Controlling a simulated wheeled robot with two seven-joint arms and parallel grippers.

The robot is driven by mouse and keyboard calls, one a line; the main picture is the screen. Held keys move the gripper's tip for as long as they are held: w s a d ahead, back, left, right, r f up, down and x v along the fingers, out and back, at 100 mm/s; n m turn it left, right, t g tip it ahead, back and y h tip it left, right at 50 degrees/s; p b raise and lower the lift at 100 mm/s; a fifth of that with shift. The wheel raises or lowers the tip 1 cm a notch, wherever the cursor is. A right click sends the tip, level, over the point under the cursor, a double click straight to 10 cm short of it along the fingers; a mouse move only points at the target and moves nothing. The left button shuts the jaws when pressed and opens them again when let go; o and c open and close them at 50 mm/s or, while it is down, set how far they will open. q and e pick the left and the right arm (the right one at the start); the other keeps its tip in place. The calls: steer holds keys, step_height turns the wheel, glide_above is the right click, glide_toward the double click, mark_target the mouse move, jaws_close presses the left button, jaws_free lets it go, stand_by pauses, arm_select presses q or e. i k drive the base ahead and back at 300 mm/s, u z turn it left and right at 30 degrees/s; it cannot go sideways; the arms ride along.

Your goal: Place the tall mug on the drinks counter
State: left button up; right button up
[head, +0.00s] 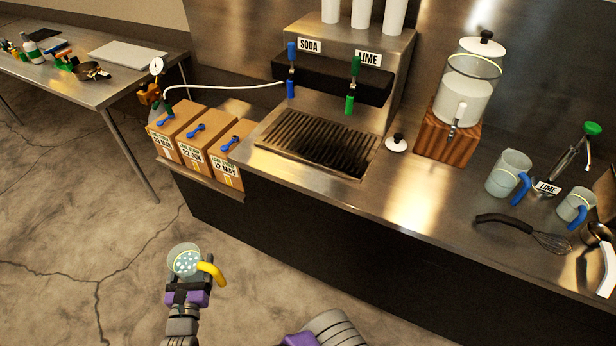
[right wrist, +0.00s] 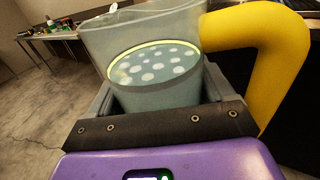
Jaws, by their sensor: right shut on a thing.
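The tall mug (head: 184,260) is clear, with a yellow handle (head: 212,272) and a pale ring line; white round spots show inside it. My right gripper (head: 188,291) is shut around its body, and the mug is held over the floor, in front of the drinks counter and apart from it. In the right wrist view the mug (right wrist: 150,90) stands between the fingers (right wrist: 155,125), with the yellow handle to the right. The steel drinks counter (head: 420,205) runs from the middle to the right of the head view. My left gripper is not in view.
The dispenser (head: 335,75) with SODA and LIME taps stands over a drip grate (head: 315,145). A drink jar (head: 462,100), a blue-handled jug (head: 508,172), a small cup (head: 575,204) and a whisk (head: 525,230) occupy the right. Boxes (head: 205,140) stand at the left end. Bare counter lies right of the grate.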

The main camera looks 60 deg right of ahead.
mark_target(425, 207)
steer(key=z, duration=2.35)
steer(key=i, duration=1)
